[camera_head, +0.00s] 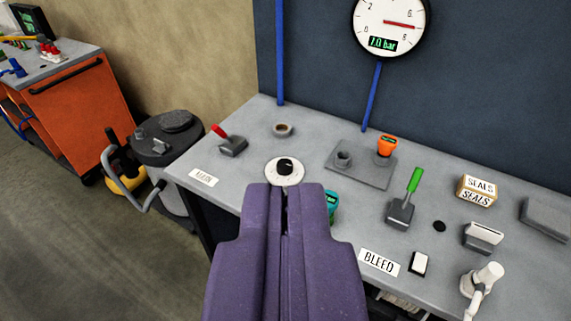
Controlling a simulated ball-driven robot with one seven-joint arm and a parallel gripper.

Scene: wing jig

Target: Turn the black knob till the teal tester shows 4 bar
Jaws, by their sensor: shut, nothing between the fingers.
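The black knob (285,166) sits on a round white dial plate (272,177) on the grey bench. My purple gripper (286,190) is shut and empty. In the picture its tips lie just below the knob, over the lower edge of the dial plate. I cannot tell whether they touch it. A teal device (333,205), which looks like the tester, stands just right of my gripper and is partly hidden behind it. I cannot read its display.
A wall gauge (389,25) seems to read 7.0 bar. A red-handled lever (231,142) stands left of the knob. An orange-topped device (387,146) sits on a grey block, near a green-handled lever (412,192). The BLEED label (379,262) lies at the front edge.

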